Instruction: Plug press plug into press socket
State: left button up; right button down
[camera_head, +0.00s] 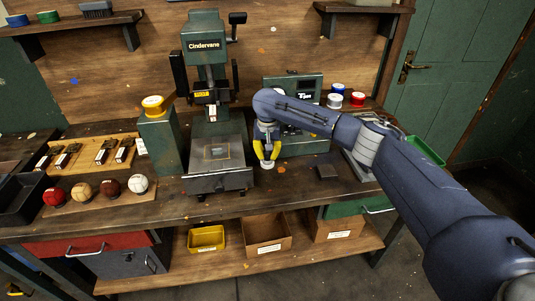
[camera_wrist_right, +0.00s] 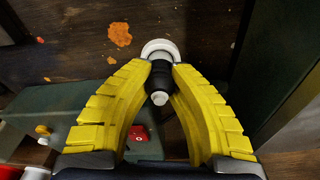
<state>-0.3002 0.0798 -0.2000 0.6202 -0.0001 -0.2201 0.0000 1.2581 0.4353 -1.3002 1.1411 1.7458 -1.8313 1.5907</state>
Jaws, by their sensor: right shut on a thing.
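The press plug (camera_wrist_right: 160,76), black-bodied with a white tip and a wide white disc at its far end, is between the yellow fingers of my right gripper (camera_wrist_right: 160,72). In the head view my right gripper (camera_head: 267,160) hangs above the bench, right of the green press (camera_head: 205,60), with the plug's white end (camera_head: 267,164) showing below the fingertips. The gripper is shut on the plug. I cannot make out the press socket; my right arm covers part of the green box (camera_head: 280,83) behind it. My left gripper is not in view.
A row of balls on a wooden board (camera_head: 115,198) lies at the left of the workbench (camera_head: 290,196). A dark block (camera_head: 326,171) lies right of my gripper. Coloured spools (camera_head: 335,101) stand at the back. The bench front below my gripper is mostly clear.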

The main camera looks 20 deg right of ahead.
jog(key=shift+f, duration=0.45)
dwell(0.6)
jog(key=c, duration=1.2)
grip_release()
jog(key=shift+c, duration=0.2)
